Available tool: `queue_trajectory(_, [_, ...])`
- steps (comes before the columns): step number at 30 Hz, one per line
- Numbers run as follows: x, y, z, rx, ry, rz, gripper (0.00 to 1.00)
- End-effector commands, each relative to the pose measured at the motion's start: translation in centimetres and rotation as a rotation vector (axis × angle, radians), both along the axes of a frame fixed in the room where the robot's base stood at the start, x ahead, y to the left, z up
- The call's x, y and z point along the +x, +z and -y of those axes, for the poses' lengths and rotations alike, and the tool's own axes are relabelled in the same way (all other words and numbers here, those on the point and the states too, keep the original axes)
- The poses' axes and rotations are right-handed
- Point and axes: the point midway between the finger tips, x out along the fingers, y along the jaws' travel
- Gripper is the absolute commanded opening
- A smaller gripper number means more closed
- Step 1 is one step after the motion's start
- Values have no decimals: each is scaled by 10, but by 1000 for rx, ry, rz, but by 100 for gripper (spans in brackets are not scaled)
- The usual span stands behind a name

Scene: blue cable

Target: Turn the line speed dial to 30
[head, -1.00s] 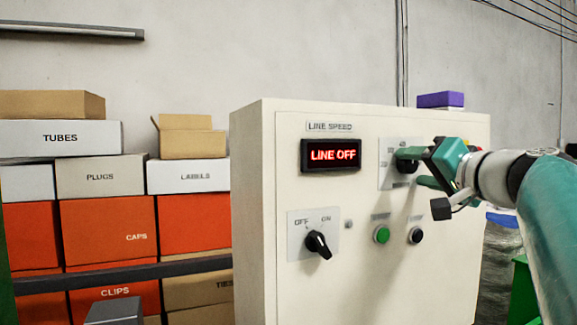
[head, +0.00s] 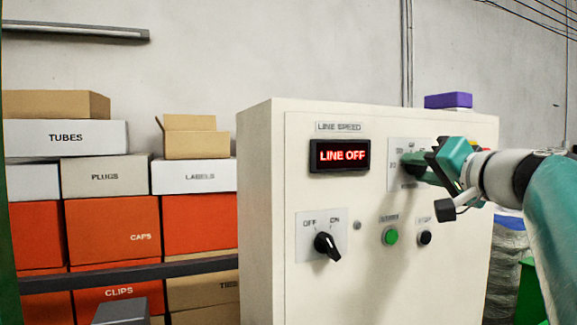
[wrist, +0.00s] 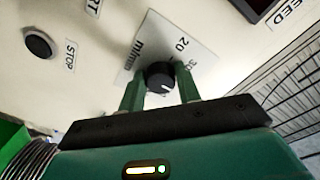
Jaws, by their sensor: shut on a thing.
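The line speed dial is a black round knob (wrist: 160,74) on a white scale plate (head: 397,180) at the upper right of the cabinet front. My gripper (head: 417,167) reaches in from the right, its green fingers shut on the knob. In the wrist view, one finger stands on each side of the knob. A light mark on the knob points right in that view; which number it meets is unclear. The display (head: 340,156) reads LINE OFF in red.
The cream cabinet (head: 262,200) also carries an OFF/ON switch (head: 327,246), a green button (head: 390,236) and a black button (head: 424,237) below the dial. A purple box (head: 448,101) lies on top. Labelled boxes (head: 95,235) fill shelves at left.

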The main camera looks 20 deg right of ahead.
Motion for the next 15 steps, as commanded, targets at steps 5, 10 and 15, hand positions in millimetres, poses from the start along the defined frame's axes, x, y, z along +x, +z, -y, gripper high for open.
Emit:
queue_trajectory(5, [-2,4,2,26,-9,6,10])
queue_trajectory(10, [-2,4,3,97,-10,6,10])
queue_trajectory(15, [-2,5,2,215,-11,3,10])
